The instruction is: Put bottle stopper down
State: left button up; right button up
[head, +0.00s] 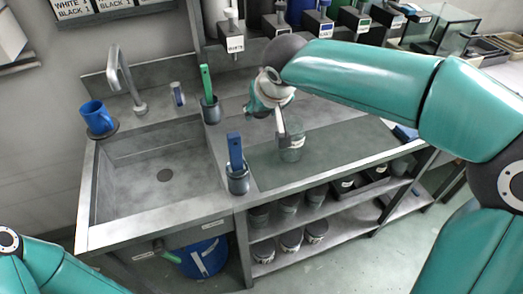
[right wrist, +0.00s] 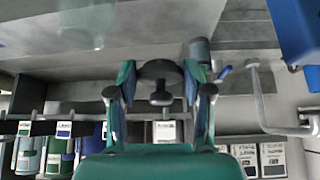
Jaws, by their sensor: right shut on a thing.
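My right gripper (head: 279,122) is above the counter, fingers pointing down, close to a clear glass bottle (head: 291,150) that stands upright on the dark counter panel. In the right wrist view the gripper is shut on a dark round bottle stopper (right wrist: 160,69) with a small knob, held between its fingertips. In the head view the stopper is hard to make out behind the fingers. The bottle also shows, blurred, in the right wrist view (right wrist: 90,22), to one side of the held stopper. My left gripper is out of view; only part of the left arm shows.
A sink (head: 165,175) with a faucet (head: 125,80) lies to the left, a blue mug (head: 97,116) at its back corner. Holders with a green-handled brush (head: 206,82) and a blue-handled one (head: 235,150) stand beside the work panel. Labelled dispensers (head: 320,28) line the back.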

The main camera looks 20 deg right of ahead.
jog(key=b, duration=0.1)
send_over(259, 156)
jog(key=s, duration=0.2)
jog(key=f, duration=0.9)
jog(key=shift+w+f, duration=0.1)
jog(key=shift+w, duration=0.15)
jog(key=shift+f+b, duration=0.4)
jog(key=shift+f, duration=1.65)
jog(key=shift+f+b, duration=0.6)
jog(key=shift+b, duration=0.25)
jog(key=o, duration=0.6)
jog(key=shift+c, duration=0.2)
